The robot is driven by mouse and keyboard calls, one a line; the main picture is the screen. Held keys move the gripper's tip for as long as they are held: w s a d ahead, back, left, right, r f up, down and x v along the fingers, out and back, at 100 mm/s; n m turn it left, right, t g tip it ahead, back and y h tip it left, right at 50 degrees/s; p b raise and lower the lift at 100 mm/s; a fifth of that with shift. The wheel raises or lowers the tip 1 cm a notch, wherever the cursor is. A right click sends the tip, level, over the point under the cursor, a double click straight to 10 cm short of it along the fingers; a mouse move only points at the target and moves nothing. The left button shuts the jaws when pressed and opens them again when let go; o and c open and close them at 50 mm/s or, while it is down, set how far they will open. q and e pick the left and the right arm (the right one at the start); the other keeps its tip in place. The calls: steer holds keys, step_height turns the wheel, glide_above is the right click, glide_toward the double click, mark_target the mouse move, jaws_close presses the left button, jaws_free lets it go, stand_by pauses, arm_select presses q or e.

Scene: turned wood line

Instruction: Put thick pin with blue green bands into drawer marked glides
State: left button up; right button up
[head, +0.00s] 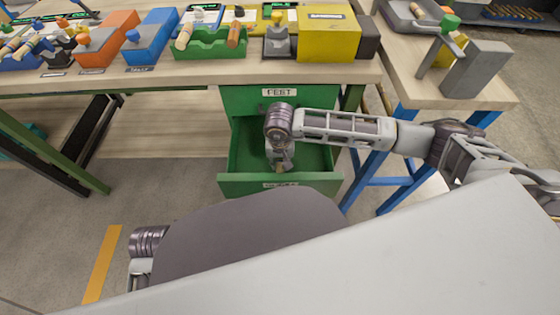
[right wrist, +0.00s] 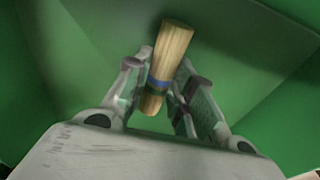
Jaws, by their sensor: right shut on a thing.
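In the right wrist view, a thick light-wood pin (right wrist: 170,58) with a blue band, and a greenish tint beside it, stands tilted between the fingers of my right gripper (right wrist: 160,92), which is shut on it. In the head view my right gripper (head: 281,160) points down inside the open lower green drawer (head: 240,184). The drawer's front label is too small to read surely. Green drawer walls surround the pin in the wrist view; I cannot tell whether it touches the floor. Part of my left gripper (head: 140,270) shows at lower left, its fingers hidden.
A shut drawer marked FEET (head: 278,96) is directly above the open one. The bench top holds a green bin (head: 209,43), blue bin (head: 150,37), orange bin (head: 107,40) and yellow box (head: 328,36). A blue-legged side table (head: 440,85) stands at right.

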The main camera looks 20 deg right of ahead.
mark_target(280, 165)
steer(key=shift+f, duration=0.15)
arm_select(q)
steer(key=shift+w+r, duration=0.15)
steer(key=shift+r, duration=0.1)
arm_select(e)
steer(key=o, duration=1)
steer(key=shift+r, duration=0.35)
arm_select(q)
steer(key=shift+g, duration=0.4)
steer(key=shift+a+f+p, duration=0.2)
steer(key=shift+f+p, duration=0.45)
steer(key=shift+f, duration=0.4)
steer(key=shift+a+f+p, duration=0.2)
steer(key=shift+f+p, duration=0.45)
steer(key=shift+f, duration=0.4)
arm_select(e)
step_height(280, 165, up, 12)
steer(key=s, duration=0.1)
steer(key=shift+s+a+f, duration=0.2)
steer(key=shift+a, duration=0.05)
arm_select(q)
steer(key=shift+s, duration=0.2)
